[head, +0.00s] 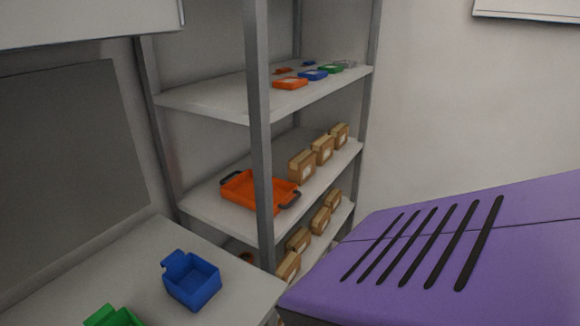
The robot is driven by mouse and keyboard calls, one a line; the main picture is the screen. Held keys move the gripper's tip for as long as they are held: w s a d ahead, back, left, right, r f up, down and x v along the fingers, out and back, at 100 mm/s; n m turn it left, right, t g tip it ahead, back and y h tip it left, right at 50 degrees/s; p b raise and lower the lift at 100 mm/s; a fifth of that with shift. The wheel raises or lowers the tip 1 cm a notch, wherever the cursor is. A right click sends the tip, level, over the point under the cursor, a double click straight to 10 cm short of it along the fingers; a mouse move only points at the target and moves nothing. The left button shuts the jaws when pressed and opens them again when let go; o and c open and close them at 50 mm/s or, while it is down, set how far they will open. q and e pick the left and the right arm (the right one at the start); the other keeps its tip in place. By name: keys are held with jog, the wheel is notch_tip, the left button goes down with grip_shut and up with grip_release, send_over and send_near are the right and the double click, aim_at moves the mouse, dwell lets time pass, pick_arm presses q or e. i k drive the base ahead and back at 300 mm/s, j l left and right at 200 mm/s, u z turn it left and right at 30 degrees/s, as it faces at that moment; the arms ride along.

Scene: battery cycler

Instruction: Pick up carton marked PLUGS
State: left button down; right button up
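Several small brown cartons with pale labels stand on the grey shelf unit. On the middle shelf three stand in a row: a near one (302,167), a middle one (322,150) and a far one (340,135). More cartons (320,220) stand on the lower shelf, partly hidden by the shelf post and the purple cabinet. The labels are too small to read, so I cannot tell which carton is marked PLUGS. Neither of my grippers shows in the head view.
An orange tray (240,207) with dark handles sits on the middle shelf, left of the cartons. Flat coloured boxes (290,83) lie on the top shelf. A blue bin (191,285) and a green bin (112,316) stand on the bench. A purple slotted cabinet (520,250) fills the lower right.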

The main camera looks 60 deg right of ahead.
aim_at(289, 266)
jog(key=l+u, duration=0.1)
jog(key=l, duration=0.45)
jog(key=l+u, duration=0.1)
jog(key=l, duration=0.45)
jog(key=k+l+u, duration=0.1)
jog(key=l, duration=0.4)
jog(key=l+u, duration=0.1)
jog(key=l, duration=0.45)
jog(key=k+l, duration=0.15)
jog(key=l, duration=0.35)
jog(key=k+l+u, duration=0.15)
jog(key=l, duration=0.4)
jog(key=l+u, duration=0.1)
jog(key=l, duration=0.45)
jog(key=k, duration=0.05)
